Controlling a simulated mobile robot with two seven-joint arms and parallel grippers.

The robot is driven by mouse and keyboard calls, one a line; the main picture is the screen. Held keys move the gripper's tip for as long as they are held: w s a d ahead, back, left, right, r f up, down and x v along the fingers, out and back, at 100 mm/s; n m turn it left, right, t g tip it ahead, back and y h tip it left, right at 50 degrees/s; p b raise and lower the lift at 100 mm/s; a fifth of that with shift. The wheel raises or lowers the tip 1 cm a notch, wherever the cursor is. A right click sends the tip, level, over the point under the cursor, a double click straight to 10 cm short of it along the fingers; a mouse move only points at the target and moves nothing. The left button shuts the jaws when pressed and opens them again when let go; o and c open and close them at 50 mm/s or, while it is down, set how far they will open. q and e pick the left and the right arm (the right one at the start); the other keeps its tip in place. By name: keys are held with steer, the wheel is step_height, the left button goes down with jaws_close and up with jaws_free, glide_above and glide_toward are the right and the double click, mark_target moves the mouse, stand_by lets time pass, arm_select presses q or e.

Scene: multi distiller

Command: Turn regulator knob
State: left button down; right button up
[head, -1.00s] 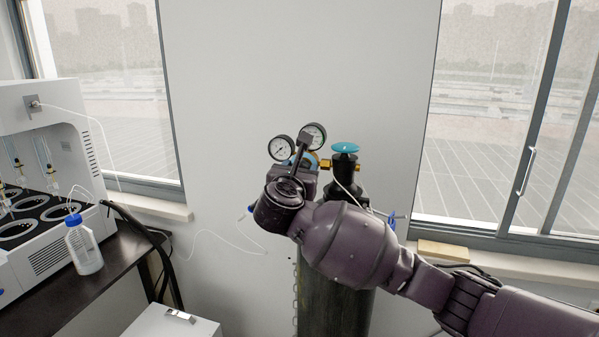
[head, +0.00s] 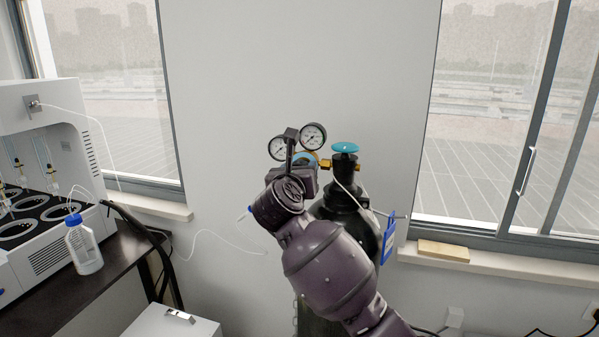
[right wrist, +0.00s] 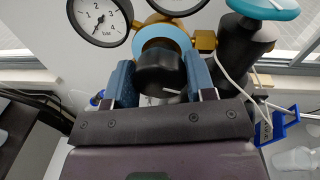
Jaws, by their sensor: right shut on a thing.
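The black regulator knob (right wrist: 160,72) sits in front of a light blue ring (right wrist: 165,42) on the brass regulator. My right gripper (right wrist: 160,80) is shut on the knob, with one blue finger on each side of it. In the head view, my right gripper and wrist cover the knob, and part of the blue ring (head: 305,160) shows behind. Two round pressure gauges sit above the knob, the right one (head: 312,136) and the left one (head: 278,147). My left gripper is not in view.
The dark gas cylinder (head: 355,225) with a teal valve wheel (head: 345,147) stands just right of the regulator. A blue tag (head: 388,242) hangs at its right side. A white distiller (head: 45,185) and a bottle (head: 83,247) stand on the dark table at left.

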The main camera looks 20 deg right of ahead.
steer(key=n, duration=0.9)
steer(key=shift+n+g, duration=0.4)
steer(key=n, duration=0.5)
steer(key=shift+h, duration=0.4)
steer(key=n, duration=0.4)
steer(key=shift+a+n+g+h, duration=0.1)
steer(key=shift+n+g+h, duration=0.2)
steer(key=o, duration=0.9)
steer(key=shift+a, duration=0.1)
